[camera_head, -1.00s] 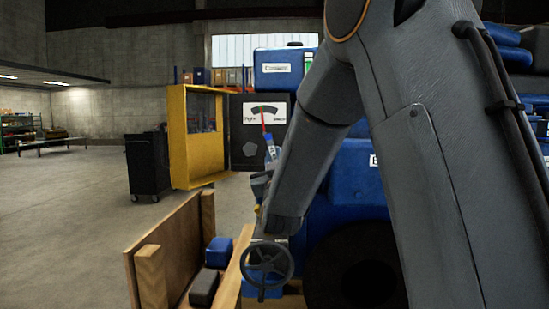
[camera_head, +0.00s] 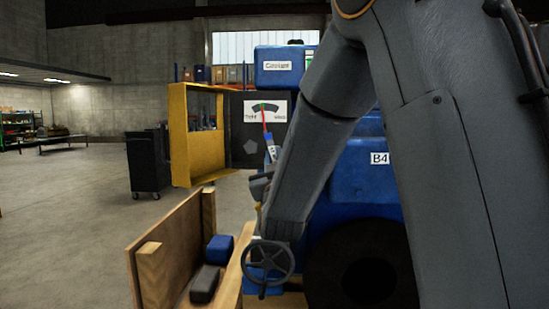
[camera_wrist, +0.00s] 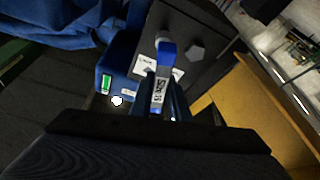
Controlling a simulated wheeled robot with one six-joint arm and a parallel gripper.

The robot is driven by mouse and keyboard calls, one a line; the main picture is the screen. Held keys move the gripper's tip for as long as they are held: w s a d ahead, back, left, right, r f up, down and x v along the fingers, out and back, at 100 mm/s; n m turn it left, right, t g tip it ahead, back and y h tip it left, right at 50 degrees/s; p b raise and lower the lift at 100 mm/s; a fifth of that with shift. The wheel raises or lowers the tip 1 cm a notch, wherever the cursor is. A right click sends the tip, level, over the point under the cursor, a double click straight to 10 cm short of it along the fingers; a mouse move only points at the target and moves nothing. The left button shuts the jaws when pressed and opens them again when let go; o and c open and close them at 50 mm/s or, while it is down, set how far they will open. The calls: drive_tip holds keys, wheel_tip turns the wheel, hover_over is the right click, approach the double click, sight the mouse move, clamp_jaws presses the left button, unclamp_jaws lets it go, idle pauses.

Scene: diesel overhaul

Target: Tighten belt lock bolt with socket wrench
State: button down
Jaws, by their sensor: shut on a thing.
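The socket wrench (camera_wrist: 159,90) is a blue tool with a white label and a grey end, seen in the wrist view. My gripper (camera_wrist: 164,108) is shut on it, and the fingers partly hide it. In the head view the blue wrench (camera_head: 270,146) sticks up from my gripper (camera_head: 262,186), in front of the dark panel. I cannot make out the belt lock bolt. A small white hexagonal spot (camera_wrist: 117,101) shows left of the wrench in the wrist view; I cannot tell what it is. Whether the wrench touches anything is unclear.
The blue engine (camera_head: 350,185) is partly behind my arm. A wooden crate (camera_head: 180,240) and handwheel (camera_head: 268,260) are below. A black cabinet (camera_head: 147,162) stands left.

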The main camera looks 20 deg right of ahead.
drive_tip(key=s, duration=0.2)
drive_tip(key=s+a, duration=0.1)
drive_tip(key=s, duration=0.2)
drive_tip(key=shift+s+a+r+p, duration=0.1)
drive_tip(key=shift+s+a+p, duration=0.2)
drive_tip(key=shift+a+p, duration=0.1)
